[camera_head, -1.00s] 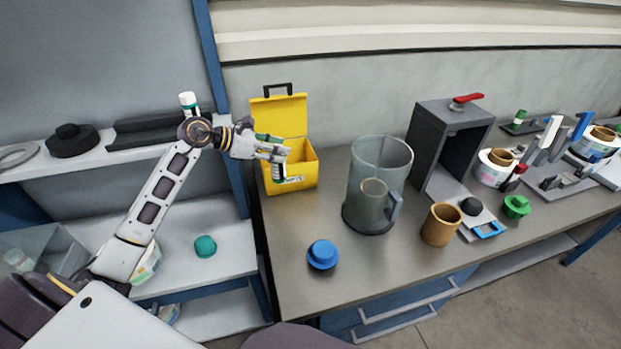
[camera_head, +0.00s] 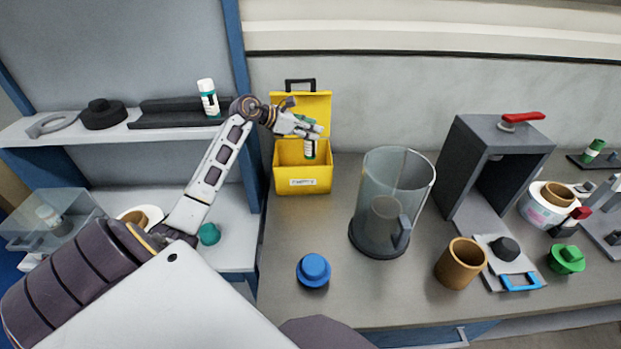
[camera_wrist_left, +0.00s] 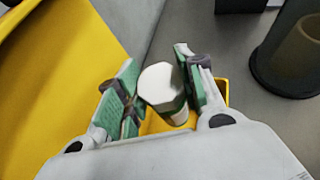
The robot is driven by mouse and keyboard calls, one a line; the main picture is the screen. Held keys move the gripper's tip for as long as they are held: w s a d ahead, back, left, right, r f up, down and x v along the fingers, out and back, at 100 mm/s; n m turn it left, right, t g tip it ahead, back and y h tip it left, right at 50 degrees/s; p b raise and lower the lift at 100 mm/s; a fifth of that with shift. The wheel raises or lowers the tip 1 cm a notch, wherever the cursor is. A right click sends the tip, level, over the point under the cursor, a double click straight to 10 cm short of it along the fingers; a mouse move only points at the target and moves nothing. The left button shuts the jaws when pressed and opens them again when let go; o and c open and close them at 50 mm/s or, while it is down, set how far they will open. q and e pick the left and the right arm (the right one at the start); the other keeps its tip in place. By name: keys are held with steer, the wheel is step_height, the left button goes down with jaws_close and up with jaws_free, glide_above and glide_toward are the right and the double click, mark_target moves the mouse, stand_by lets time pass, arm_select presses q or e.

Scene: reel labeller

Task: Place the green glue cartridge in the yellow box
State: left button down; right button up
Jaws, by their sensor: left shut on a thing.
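My left gripper (camera_head: 312,132) is shut on the green glue cartridge (camera_head: 310,150), which hangs roughly upright, white with a green band. The yellow box (camera_head: 303,182) stands open on the bench, its lid raised at the back. The cartridge is over the box's opening, in front of the lid; I cannot tell whether its lower end is below the rim. In the left wrist view the cartridge's white cap (camera_wrist_left: 162,86) sits between the green finger pads, with yellow box wall (camera_wrist_left: 222,93) beyond. My right gripper is not in view.
A clear jug (camera_head: 390,205) stands right of the box, with a blue knob (camera_head: 313,270) in front. A tan cup (camera_head: 461,264) and a grey press (camera_head: 495,165) are farther right. Another white-and-teal bottle (camera_head: 208,98) stands on the left shelf.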

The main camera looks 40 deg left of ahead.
mark_target(311, 153)
arm_select(q)
steer(key=shift+w+f, duration=0.2)
steer(key=shift+w, duration=0.1)
steer(key=shift+f, duration=0.45)
step_height(311, 153, down, 4)
steer(key=shift+r+p, duration=0.1)
steer(key=shift+p, duration=0.2)
steer(key=shift+f, duration=2.6)
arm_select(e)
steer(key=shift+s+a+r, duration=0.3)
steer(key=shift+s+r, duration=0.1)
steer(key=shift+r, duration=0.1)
